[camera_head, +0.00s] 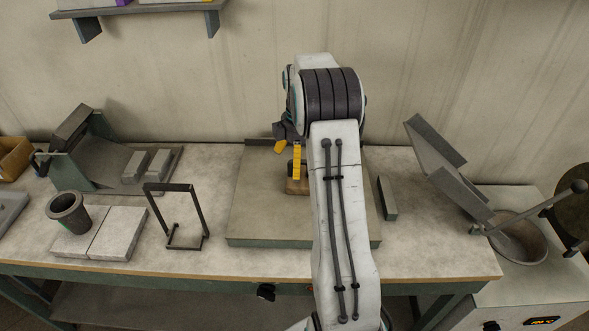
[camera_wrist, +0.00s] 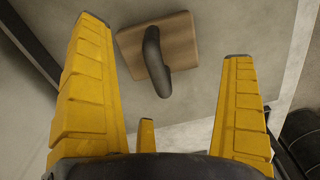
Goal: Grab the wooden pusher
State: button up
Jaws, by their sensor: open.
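The wooden pusher (camera_wrist: 183,37) is a flat brown wooden block with a dark curved handle, seen ahead of my fingers in the wrist view. In the head view its wooden block (camera_head: 298,187) shows on the flat grey-green plate (camera_head: 262,215), partly hidden by my finger and arm. My gripper (camera_wrist: 164,40) is open and empty. Its yellow fingers spread to either side of the pusher in the wrist view and do not appear to touch it. In the head view my gripper (camera_head: 289,160) is just above and behind the block, mostly hidden by my arm.
A dark bar (camera_head: 387,198) lies right of the plate. A black wire stand (camera_head: 178,215) is to the left, beside pale blocks (camera_head: 98,233) and a dark cup (camera_head: 69,212). A tilted metal chute (camera_head: 446,168) and a round pot (camera_head: 516,240) are at right. Some bare tabletop lies left of the plate.

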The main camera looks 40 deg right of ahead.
jog(key=shift+w+a+f+p, duration=0.1)
jog(key=shift+f+p, duration=0.5)
jog(key=shift+f, duration=2.8)
jog(key=c, duration=1.2)
